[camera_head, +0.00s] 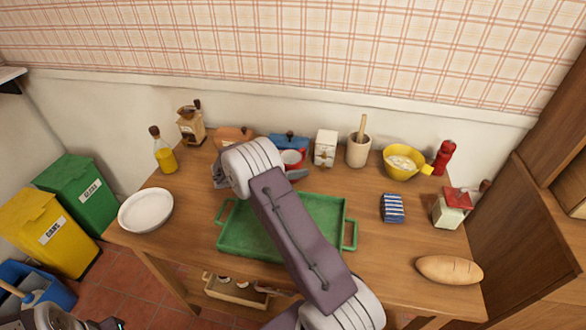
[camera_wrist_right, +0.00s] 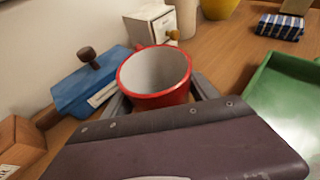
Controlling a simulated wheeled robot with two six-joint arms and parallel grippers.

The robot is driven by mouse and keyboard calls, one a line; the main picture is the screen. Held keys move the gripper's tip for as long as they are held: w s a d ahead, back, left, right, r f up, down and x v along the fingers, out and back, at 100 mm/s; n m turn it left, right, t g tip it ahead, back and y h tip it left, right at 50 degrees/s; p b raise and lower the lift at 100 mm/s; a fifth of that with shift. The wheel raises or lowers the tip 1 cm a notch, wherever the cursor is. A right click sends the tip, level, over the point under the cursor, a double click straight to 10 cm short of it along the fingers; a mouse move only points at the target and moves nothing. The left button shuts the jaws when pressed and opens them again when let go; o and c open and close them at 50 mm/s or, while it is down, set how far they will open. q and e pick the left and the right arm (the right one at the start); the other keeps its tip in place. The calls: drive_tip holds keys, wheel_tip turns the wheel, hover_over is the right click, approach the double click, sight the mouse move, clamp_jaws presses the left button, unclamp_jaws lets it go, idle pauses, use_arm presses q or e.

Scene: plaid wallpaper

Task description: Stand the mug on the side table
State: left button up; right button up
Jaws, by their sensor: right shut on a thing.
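The red mug (camera_wrist_right: 150,100) with a pale inside is upright between the fingers of my right gripper (camera_wrist_right: 161,97) in the right wrist view. The gripper is shut on it. In the head view the mug (camera_head: 292,157) shows partly behind my right wrist, near the back of the wooden table (camera_head: 375,265). I cannot tell whether its base touches the table. My left gripper (camera_head: 108,323) is only partly in view at the bottom left edge, and its jaws are unclear. No separate side table can be made out.
A green tray (camera_head: 232,242) lies in front of the mug. A blue box (camera_wrist_right: 85,90) and a white box (camera_wrist_right: 152,27) stand close around it. A white plate (camera_head: 146,210), striped packet (camera_head: 393,208) and bread (camera_head: 449,269) lie farther off.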

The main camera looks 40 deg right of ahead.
drive_tip(key=shift+w+f, duration=0.1)
drive_tip(key=shift+f, duration=0.05)
drive_tip(key=shift+f, duration=0.15)
drive_tip(key=o, duration=1.7)
drive_tip(key=shift+c, duration=0.2)
drive_tip(key=p+v, duration=0.1)
drive_tip(key=v, duration=1.1)
drive_tip(key=shift+r, duration=0.2)
